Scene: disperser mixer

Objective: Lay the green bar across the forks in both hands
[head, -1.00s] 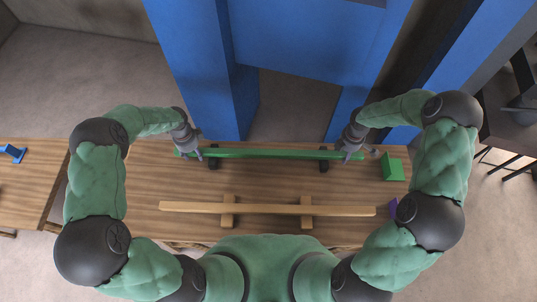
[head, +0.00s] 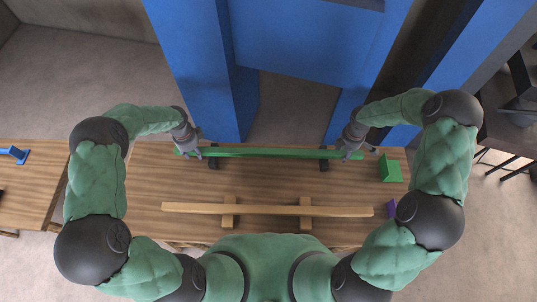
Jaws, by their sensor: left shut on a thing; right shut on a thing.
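The long green bar (head: 268,153) runs left to right near the far edge of the wooden table. My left gripper (head: 192,150) is shut on its left end and my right gripper (head: 347,152) is shut on its right end. Two dark forks, the left one (head: 213,163) and the right one (head: 324,164), stand under the bar between my grippers. The bar crosses over both; from above I cannot tell whether it touches them.
A light wooden bar (head: 268,209) lies across two wooden supports nearer to me. A green block (head: 390,169) and a purple object (head: 392,207) are at the table's right. Blue columns (head: 205,70) stand beyond the table. A blue object (head: 16,153) lies on the left table.

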